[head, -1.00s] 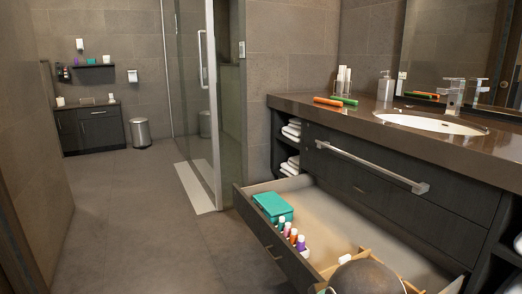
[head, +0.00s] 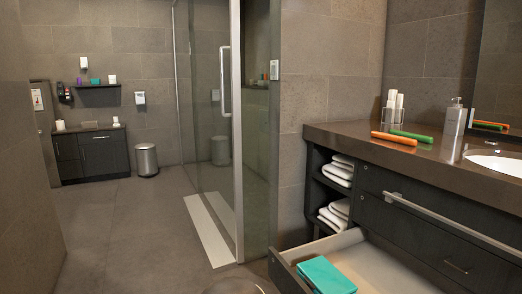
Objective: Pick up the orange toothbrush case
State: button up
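The orange toothbrush case (head: 394,139) lies flat on the dark vanity counter (head: 345,136), near its left end and front edge. A green case (head: 411,135) of similar shape lies just behind it and to its right. The two lie close together; I cannot tell if they touch. My gripper is not in view. Only a rounded dark piece, probably part of my arm, shows at the bottom edge, well below and left of the counter.
A drawer (head: 287,272) stands pulled out below the counter, with a teal box (head: 327,275) in it. A glass shower panel (head: 258,170) is left. The floor (head: 130,222) is clear.

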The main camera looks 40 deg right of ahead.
aim_at(411, 142)
jog(key=i, duration=1.75)
jog(key=z, duration=1)
jog(key=i, duration=0.9)
jog(key=z, duration=1.1)
